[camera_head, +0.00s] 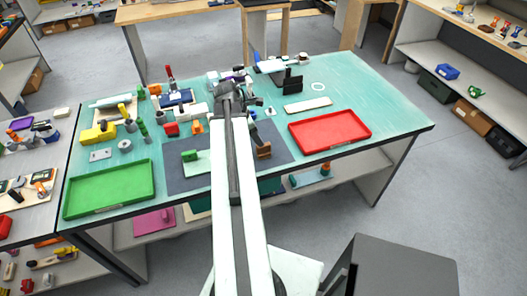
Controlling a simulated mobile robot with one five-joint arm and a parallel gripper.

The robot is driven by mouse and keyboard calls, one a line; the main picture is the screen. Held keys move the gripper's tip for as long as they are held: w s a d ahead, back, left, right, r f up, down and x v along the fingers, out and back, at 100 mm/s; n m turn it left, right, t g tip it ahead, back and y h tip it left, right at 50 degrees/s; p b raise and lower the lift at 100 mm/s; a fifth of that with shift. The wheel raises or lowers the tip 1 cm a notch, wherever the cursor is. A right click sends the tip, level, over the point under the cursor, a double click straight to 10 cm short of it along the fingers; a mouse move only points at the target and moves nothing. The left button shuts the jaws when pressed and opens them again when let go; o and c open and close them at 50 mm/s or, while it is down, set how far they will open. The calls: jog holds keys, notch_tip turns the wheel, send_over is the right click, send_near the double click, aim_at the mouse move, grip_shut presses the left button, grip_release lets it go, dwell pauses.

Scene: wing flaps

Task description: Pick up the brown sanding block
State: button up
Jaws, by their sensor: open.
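A small brown block (264,152), which looks like the brown sanding block, sits on the dark grey mat (190,182) near the front of the teal-topped table. It is just right of my white arm. My gripper (233,88) is extended past the block, over the farther middle part of the table. It is open. What lies right under and behind it is partly hidden by the arm and the gripper.
A green tray (110,190) lies at the table's left front and a red tray (330,131) at the right. A green-and-white block (194,161) is on the mat left of my arm. Several tools and parts crowd the table's left and back. The far right is clear.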

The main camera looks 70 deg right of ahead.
aim_at(263, 151)
jog(key=b+x, duration=0.2)
jog(key=shift+f+b, duration=0.35)
jog(key=shift+f, duration=0.1)
jog(key=b+x, duration=0.4)
jog(key=x, duration=0.1)
jog(key=shift+d+b, duration=0.1)
jog(key=shift+b, duration=0.25)
jog(key=shift+s+r, duration=0.1)
grip_shut()
